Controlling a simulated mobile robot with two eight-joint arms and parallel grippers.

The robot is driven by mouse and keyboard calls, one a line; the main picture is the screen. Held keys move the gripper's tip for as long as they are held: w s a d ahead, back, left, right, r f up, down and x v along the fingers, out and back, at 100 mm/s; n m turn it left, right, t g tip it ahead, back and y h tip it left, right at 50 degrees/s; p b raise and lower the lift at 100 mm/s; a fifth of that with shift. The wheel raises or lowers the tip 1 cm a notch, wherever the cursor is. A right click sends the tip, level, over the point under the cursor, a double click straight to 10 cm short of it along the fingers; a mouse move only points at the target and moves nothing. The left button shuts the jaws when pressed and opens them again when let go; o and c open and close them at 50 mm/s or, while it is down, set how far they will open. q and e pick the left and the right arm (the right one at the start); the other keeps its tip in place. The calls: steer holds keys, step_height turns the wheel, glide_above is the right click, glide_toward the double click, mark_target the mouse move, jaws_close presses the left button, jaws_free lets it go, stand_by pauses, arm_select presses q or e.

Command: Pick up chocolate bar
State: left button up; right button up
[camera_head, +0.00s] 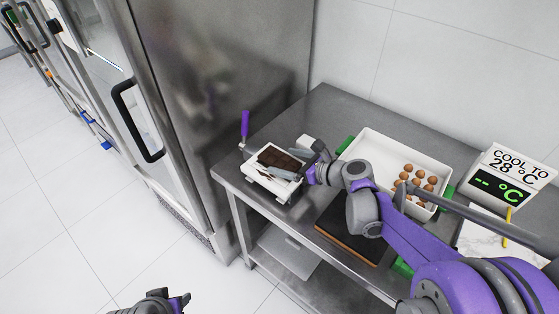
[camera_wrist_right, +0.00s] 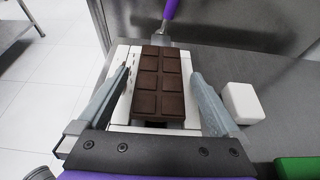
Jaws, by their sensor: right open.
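The chocolate bar (camera_head: 279,158) is dark brown and lies on a white scale-like stand (camera_head: 259,178) at the left end of the steel table. In the right wrist view the bar (camera_wrist_right: 160,85) shows its scored squares, lying lengthwise between the fingers. My right gripper (camera_wrist_right: 158,88) is open, with one finger on each side of the bar and a gap visible on both sides. In the head view the right gripper (camera_head: 284,168) is at the bar and partly covers it. My left gripper (camera_head: 180,300) is low at the bottom edge, away from the table; its jaws are unclear.
A purple-handled tool (camera_head: 244,125) stands behind the stand. A white block (camera_wrist_right: 242,103) is right of it. A white tray with several eggs (camera_head: 372,143), a dark board (camera_head: 345,240) and a temperature display (camera_head: 497,187) occupy the table. A steel fridge (camera_head: 225,70) borders the left.

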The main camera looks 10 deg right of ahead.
mark_target(293, 159)
steer(key=c, duration=1.4)
steer(key=shift+o, duration=0.2)
step_height(293, 159, up, 10)
steer(key=p, duration=0.1)
steer(key=f+m+h+p, duration=0.1)
steer(key=f, duration=0.1)
steer(key=w+d+f+m+t+h+p, duration=0.1)
steer(key=f, duration=0.1)
steer(key=d+f+m+t+h+p, duration=0.1)
steer(key=f+p, duration=0.1)
steer(key=shift+w+d+f, duration=0.1)
steer(key=shift+w, duration=0.2)
steer(key=shift+s+d+f+m+h, duration=0.15)
steer(key=shift+d+f+m+h, duration=0.15)
steer(key=shift+f+m+h, duration=0.25)
